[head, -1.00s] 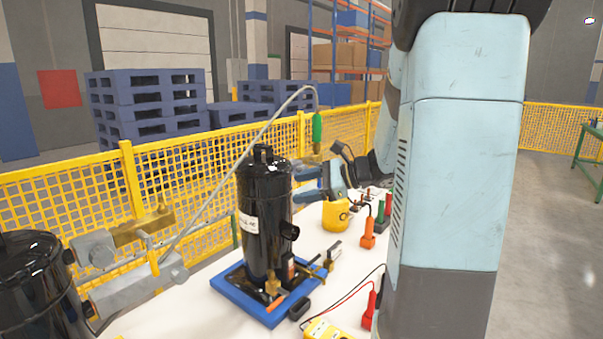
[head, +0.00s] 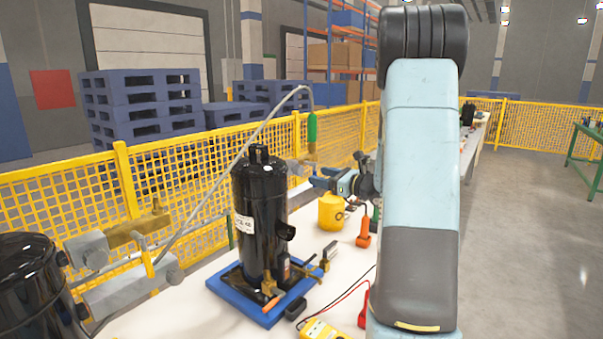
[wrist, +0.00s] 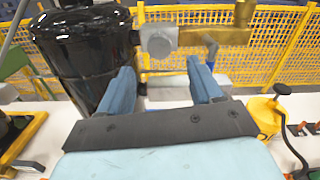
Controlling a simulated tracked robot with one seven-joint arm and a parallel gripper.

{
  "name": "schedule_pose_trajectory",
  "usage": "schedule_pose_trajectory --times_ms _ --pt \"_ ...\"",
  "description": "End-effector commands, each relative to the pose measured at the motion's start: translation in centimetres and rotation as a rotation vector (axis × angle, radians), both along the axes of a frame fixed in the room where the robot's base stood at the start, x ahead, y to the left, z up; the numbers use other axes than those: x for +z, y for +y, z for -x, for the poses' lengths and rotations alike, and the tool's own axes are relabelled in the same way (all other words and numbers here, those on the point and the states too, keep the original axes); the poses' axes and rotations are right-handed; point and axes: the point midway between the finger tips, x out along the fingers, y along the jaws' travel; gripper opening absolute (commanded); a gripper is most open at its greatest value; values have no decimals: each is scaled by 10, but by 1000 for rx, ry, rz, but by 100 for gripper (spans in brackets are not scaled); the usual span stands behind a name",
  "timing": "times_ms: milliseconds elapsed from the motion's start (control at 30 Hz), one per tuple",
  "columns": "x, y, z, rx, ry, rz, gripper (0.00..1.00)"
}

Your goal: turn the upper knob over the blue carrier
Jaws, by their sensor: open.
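The black compressor (head: 258,215) stands upright on the blue carrier (head: 236,308). Beside its top, the grey upper knob (head: 293,168) shows small in the head view, near a brass fitting. In the wrist view the upper knob (wrist: 158,41) is a grey block with a round face, joined to the brass body (wrist: 228,36). A lower grey block (wrist: 168,88) sits beneath it, partly behind the fingers. My gripper (wrist: 162,78) is open and empty, its blue fingers apart below the knob in the picture. In the head view my gripper (head: 314,176) is to the knob's right, without clear contact.
A yellow container (head: 330,213) stands right of the compressor; a yellow meter (head: 322,331) with leads lies in front. A hose (head: 225,175) arcs over to a green handle (head: 312,127). Another compressor (head: 30,290) is at left. Yellow mesh fencing (head: 70,215) runs behind.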

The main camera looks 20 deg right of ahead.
Motion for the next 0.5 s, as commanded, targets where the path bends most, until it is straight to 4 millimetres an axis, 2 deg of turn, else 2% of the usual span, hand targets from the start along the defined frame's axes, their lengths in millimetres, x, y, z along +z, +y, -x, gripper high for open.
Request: schedule_pose_trajectory --times_ms 300,500 --pt "0 28 -47 3 0 1 65" --pt "0 38 -66 1 0 1 65"
